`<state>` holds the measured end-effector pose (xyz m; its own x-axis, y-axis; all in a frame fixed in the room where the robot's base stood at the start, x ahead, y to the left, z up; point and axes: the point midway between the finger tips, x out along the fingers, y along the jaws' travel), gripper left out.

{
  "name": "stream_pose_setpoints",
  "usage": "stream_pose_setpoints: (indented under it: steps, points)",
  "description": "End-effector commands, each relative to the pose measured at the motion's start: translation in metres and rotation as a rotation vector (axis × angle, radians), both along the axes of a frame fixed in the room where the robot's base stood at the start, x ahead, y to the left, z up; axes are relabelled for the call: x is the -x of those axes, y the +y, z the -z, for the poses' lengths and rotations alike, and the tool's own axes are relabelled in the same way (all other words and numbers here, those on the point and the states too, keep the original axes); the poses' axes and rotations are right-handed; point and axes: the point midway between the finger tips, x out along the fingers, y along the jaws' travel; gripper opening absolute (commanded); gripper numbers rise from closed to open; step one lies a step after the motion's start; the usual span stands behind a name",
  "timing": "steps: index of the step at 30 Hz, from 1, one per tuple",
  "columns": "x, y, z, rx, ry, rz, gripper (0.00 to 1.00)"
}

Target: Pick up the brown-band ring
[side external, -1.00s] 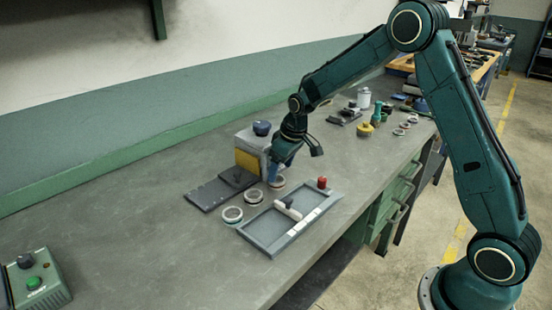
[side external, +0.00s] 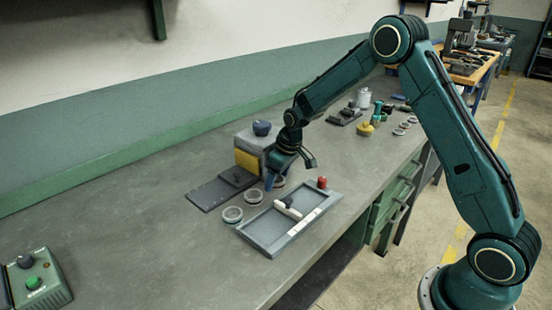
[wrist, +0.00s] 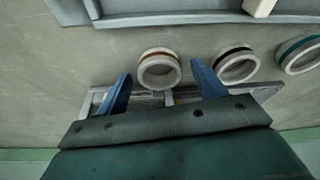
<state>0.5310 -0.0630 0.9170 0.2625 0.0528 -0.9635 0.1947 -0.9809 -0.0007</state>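The brown-band ring (wrist: 159,68) is a pale ring with a brown stripe inside, lying on the bench at the left of a row of three in the wrist view. In the side view it is the ring (side external: 280,182) beside my fingertips, partly hidden by them. My gripper (wrist: 161,71) is open, with one blue finger to each side of this ring in the wrist view. Its fingers (side external: 272,181) are low over the bench in the side view. I cannot tell whether they touch the ring.
A black-band ring (wrist: 236,65) is close beside the right finger. A teal-band ring (wrist: 300,53) is farther right. A grey tray (side external: 262,243) with a red and white pieces lies in front. A dark plate (side external: 208,195) and a grey-and-yellow block (side external: 247,158) stand behind.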

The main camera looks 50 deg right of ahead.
Motion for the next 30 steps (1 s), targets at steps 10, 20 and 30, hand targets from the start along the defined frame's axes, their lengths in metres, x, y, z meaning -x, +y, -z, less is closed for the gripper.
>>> stream_pose_setpoints:
  steps: [10, 20, 30]
  points:
    - [0.000, 0.000, 0.000, 0.000, -0.001, 0.000, 0.21]
    - [-0.001, 0.000, -0.007, 0.001, -0.002, 0.000, 0.21]
    - [-0.001, 0.000, -0.048, 0.001, -0.006, 0.000, 0.21]
